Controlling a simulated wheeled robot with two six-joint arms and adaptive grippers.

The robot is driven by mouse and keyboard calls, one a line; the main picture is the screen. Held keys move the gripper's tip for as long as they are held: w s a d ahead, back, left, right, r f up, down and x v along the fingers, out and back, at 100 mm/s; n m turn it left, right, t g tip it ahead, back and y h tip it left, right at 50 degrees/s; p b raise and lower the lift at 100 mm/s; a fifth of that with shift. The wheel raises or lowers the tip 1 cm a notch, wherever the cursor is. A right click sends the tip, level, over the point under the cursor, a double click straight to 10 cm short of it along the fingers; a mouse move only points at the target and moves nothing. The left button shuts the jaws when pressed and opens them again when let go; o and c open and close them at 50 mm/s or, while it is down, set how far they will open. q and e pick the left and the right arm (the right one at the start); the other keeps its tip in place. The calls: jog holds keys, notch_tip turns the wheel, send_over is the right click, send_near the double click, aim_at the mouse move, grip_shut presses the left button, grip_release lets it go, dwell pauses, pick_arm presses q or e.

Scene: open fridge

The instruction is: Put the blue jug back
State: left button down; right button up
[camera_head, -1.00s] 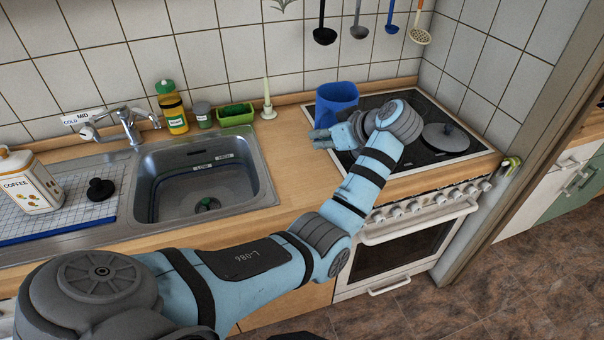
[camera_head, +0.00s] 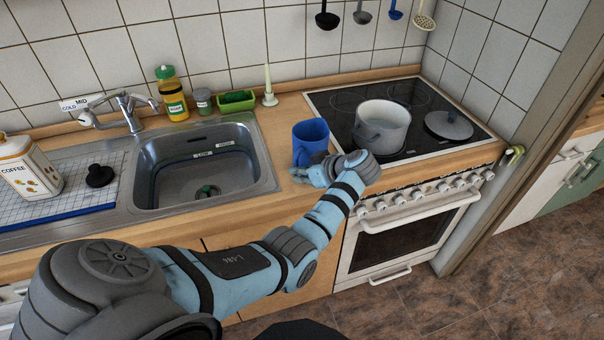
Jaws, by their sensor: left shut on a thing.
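The blue jug (camera_head: 310,136) is upright at the wooden counter between the sink and the stove. My left gripper (camera_head: 303,172) is at the near side of the jug, shut on it; the contact is partly hidden by the gripper and wrist. I cannot tell whether the jug's base touches the counter. My right gripper is not in view.
A grey pot (camera_head: 382,128) stands on the black stove top (camera_head: 340,105), with a lid (camera_head: 449,126) to its right. The sink (camera_head: 205,165) is left of the jug.

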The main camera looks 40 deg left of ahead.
pick_arm(q)
jog(key=c, duration=1.7)
grip_release()
jog(key=shift+o, duration=0.2)
jog(key=v, duration=1.2)
jog(key=shift+p, duration=0.35)
jog(key=shift+r, duration=0.1)
